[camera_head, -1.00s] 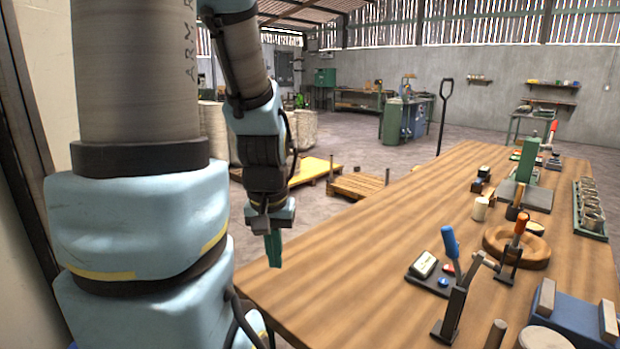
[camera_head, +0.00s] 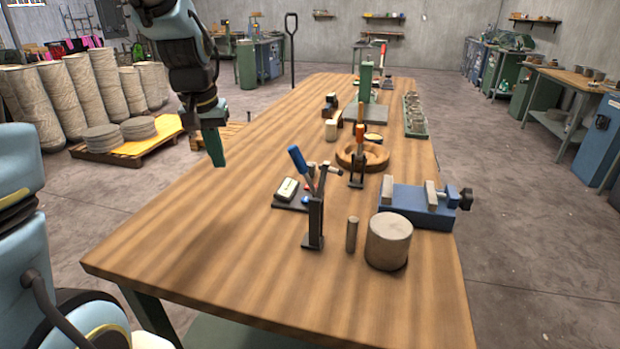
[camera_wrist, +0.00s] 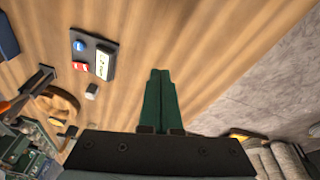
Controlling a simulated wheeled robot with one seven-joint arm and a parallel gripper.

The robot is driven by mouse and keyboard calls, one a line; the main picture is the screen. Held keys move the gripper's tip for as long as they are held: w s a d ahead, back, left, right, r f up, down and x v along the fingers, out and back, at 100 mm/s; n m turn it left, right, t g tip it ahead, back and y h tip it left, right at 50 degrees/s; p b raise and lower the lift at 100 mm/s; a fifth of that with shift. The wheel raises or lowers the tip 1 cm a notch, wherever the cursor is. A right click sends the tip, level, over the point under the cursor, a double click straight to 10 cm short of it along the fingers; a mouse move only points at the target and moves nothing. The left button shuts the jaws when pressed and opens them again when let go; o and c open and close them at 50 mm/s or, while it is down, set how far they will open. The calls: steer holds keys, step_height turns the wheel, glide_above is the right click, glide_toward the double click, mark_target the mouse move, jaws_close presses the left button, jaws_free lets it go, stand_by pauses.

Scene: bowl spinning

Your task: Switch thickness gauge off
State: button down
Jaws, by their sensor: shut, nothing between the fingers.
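The thickness gauge appears to be the small dark device with a pale display (camera_head: 288,188) on the wooden table, partly behind a blue-handled clamp in the head view. In the wrist view this gauge (camera_wrist: 104,64) shows a lit display with digits, a blue button (camera_wrist: 79,45) and a red button (camera_wrist: 81,66). My gripper (camera_head: 214,162) is shut and empty, with green fingers pointing down near the table's left edge, left of and beyond the gauge. In the wrist view my gripper (camera_wrist: 160,74) is to the right of the gauge, apart from it.
The blue-handled clamp (camera_head: 315,215) stands close to the gauge. The table's left side (camera_head: 190,225) is clear.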

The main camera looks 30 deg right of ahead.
steer(key=s+d+r+m, duration=0.1)
steer(key=d, duration=0.8)
steer(key=s+d+r+m+h, duration=0.1)
steer(key=d+r+m, duration=0.1)
steer(key=d, duration=0.8)
steer(key=shift+m+b, duration=0.3)
steer(key=shift+b, duration=0.1)
steer(key=shift+f, duration=0.1)
steer(key=p+x, duration=0.1)
steer(key=x, duration=0.3)
steer(key=p+x, duration=0.1)
steer(key=x, duration=0.3)
steer(key=s+p+x, duration=0.1)
steer(key=p+x, duration=0.1)
steer(key=x, duration=0.2)
steer(key=shift+f, duration=0.2)
steer(key=shift+s+d+f, duration=0.1)
steer(key=shift+d+f, duration=0.05)
steer(key=shift+f, duration=0.55)
